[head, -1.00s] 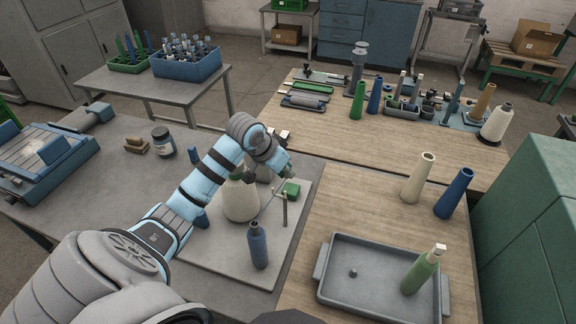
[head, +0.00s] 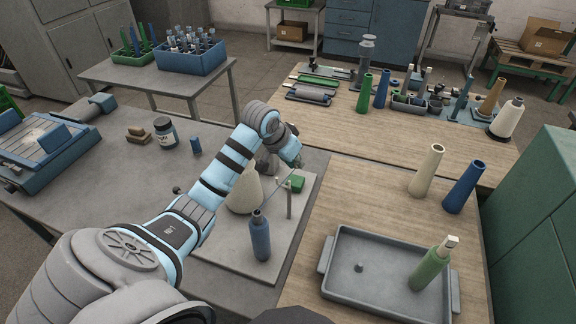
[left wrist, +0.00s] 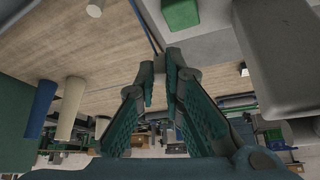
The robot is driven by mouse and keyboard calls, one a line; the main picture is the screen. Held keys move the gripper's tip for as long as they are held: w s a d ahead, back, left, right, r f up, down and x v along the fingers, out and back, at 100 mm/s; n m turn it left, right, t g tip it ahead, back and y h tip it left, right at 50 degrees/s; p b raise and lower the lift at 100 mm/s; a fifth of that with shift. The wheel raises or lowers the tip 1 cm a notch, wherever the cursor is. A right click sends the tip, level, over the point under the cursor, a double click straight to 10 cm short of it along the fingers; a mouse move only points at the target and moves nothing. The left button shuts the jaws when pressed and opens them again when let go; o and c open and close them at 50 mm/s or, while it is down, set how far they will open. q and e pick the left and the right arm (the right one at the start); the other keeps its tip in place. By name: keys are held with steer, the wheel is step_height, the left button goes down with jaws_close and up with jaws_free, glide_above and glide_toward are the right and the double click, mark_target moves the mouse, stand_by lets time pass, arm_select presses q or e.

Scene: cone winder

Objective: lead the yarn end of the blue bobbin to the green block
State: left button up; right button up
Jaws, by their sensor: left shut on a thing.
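The blue bobbin (head: 260,238) stands upright on a grey board near the front of the left table. The green block (head: 297,184) sits near the board's far right corner, and shows at the top of the left wrist view (left wrist: 180,13). My left gripper (head: 296,162) is just beyond the block in the head view. A thin yarn (left wrist: 146,27) runs up to its fingertips (left wrist: 160,62), which are shut on it. In the head view the yarn is a faint line rising from the bobbin towards the gripper. My right gripper is out of view.
A thin grey post (head: 289,200) stands between bobbin and block. A cream cone (head: 245,194) stands behind the bobbin, partly hidden by my arm. A grey tray (head: 340,285) with a green bobbin (head: 428,270) lies right. Bare wood lies right of the board.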

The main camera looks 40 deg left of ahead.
arm_select(q)
steer(key=w+a+f, duration=0.1)
steer(key=f, duration=0.1)
steer(key=w+a+f, duration=0.1)
steer(key=f, duration=0.1)
steer(key=w+a+f, duration=0.1)
steer(key=f, duration=0.1)
steer(key=shift+w+a, duration=0.1)
steer(key=shift+w, duration=0.15)
steer(key=shift+a+f+m, duration=0.1)
steer(key=shift+f+m, duration=0.1)
steer(key=shift+m, duration=0.1)
step_height(320, 180, down, 3)
steer(key=b, duration=0.4)
steer(key=shift+f+b, duration=0.15)
steer(key=shift+b, duration=0.2)
steer(key=shift+p, duration=0.3)
steer(key=shift+f+p, duration=0.25)
steer(key=shift+p, duration=0.1)
steer(key=shift+p, duration=0.35)
